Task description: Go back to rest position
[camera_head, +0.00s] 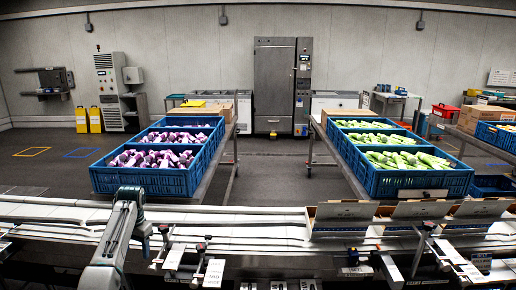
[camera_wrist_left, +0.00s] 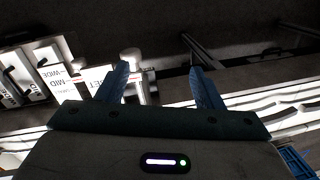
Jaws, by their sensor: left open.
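My left arm (camera_head: 113,244) rises from the bottom edge in the head view and bends over at its top joint. My left gripper (camera_head: 144,238) points down just to the right of it, over the white conveyor rails. The left wrist view shows its two blue fingers (camera_wrist_left: 160,82) spread apart with nothing between them. My right arm and gripper do not show in the head view.
Open cartons (camera_head: 340,221) stand on the conveyor (camera_head: 250,222) at right. The floor between the racks is clear.

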